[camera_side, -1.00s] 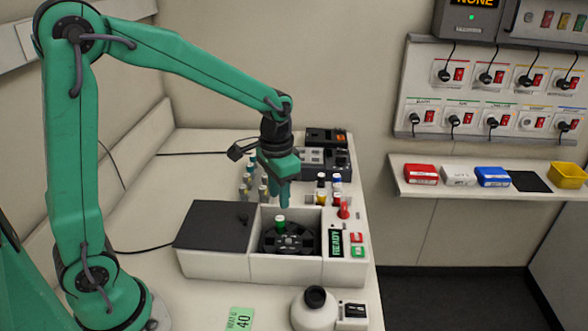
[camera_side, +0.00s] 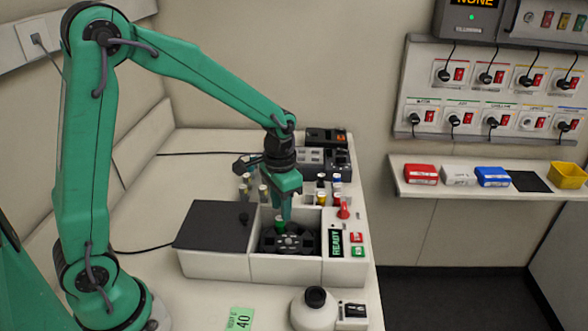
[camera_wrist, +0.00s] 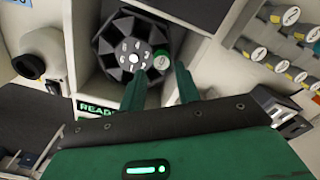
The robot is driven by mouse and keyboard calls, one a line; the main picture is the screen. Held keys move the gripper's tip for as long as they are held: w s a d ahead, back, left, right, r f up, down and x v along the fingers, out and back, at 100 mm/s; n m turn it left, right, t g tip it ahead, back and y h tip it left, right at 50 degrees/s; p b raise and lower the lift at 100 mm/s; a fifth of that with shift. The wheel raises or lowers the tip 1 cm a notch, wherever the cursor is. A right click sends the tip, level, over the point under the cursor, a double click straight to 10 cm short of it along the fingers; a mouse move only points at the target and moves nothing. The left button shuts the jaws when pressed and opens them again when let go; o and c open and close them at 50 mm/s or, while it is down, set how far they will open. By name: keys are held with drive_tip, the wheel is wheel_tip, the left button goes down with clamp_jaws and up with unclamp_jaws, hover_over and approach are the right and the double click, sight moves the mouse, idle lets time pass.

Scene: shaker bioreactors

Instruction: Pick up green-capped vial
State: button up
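The green-capped vial (camera_side: 280,223) stands in the black rotor (camera_side: 290,246) inside the open white machine. In the wrist view the green cap (camera_wrist: 161,60) sits at the rim of the black rotor (camera_wrist: 113,57), beside its numbered hub. My gripper (camera_side: 285,216) points down just above the machine's opening, with its fingertips close to the vial's cap. In the wrist view my gripper (camera_wrist: 160,78) has its two fingers apart, the cap just beyond and between their tips. I cannot tell whether the fingers touch it. The vial's body is mostly hidden.
The machine (camera_side: 255,268) has a dark lid (camera_side: 212,225) at left and a READY display (camera_side: 336,243) at right. Several vials (camera_side: 246,190) stand behind it, with more (camera_side: 336,187) at the back right.

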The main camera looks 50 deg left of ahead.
sight(280, 218)
drive_tip(key=shift+s+a+f, duration=0.1)
drive_tip(key=shift+f, duration=1.1)
drive_tip(key=shift+a+f, duration=0.1)
drive_tip(key=shift+f, duration=1.1)
drive_tip(key=c, duration=0.5)
